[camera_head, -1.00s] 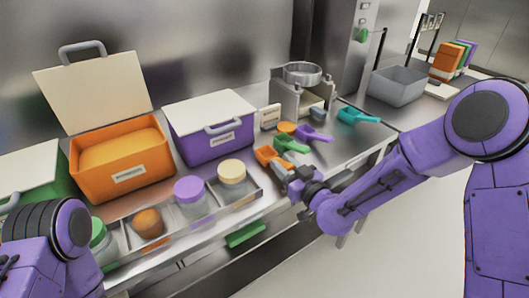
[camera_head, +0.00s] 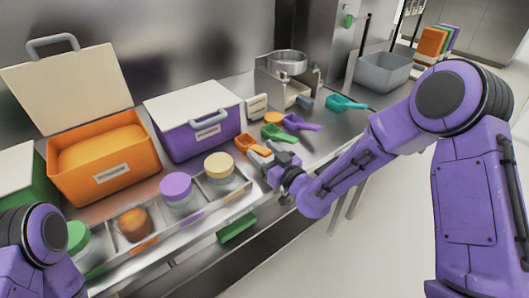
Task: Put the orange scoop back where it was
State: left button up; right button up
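The orange scoop (camera_head: 244,142) is on or just above the steel counter, near the front edge, its cup toward the left. Its handle reaches right to the fingers of my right gripper (camera_head: 260,156). The fingers are at the handle, touching or very close. They are too small and overlapped to tell whether they are closed on it. The green scoop (camera_head: 276,133) is just behind, with the purple scoop (camera_head: 298,122) and teal scoop (camera_head: 344,103) farther right. Only part of my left arm shows at the lower left; its gripper is out of view.
A tray rack (camera_head: 150,241) with lidded jars runs along the front left. An open orange bin (camera_head: 80,185) and a closed purple bin (camera_head: 186,144) stand behind it. A metal sifter stand (camera_head: 268,90) and grey tub (camera_head: 382,74) are at the back right.

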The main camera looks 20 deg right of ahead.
jog(key=shift+r, duration=0.25)
jog(key=shift+s, duration=0.1)
jog(key=b+v, duration=0.2)
jog(key=v, duration=0.7)
jog(key=p+v, duration=0.1)
jog(key=v, duration=0.1)
jog(key=shift+s+d+r, duration=0.1)
jog(key=shift+s+d, duration=0.1)
jog(key=shift+s, duration=0.15)
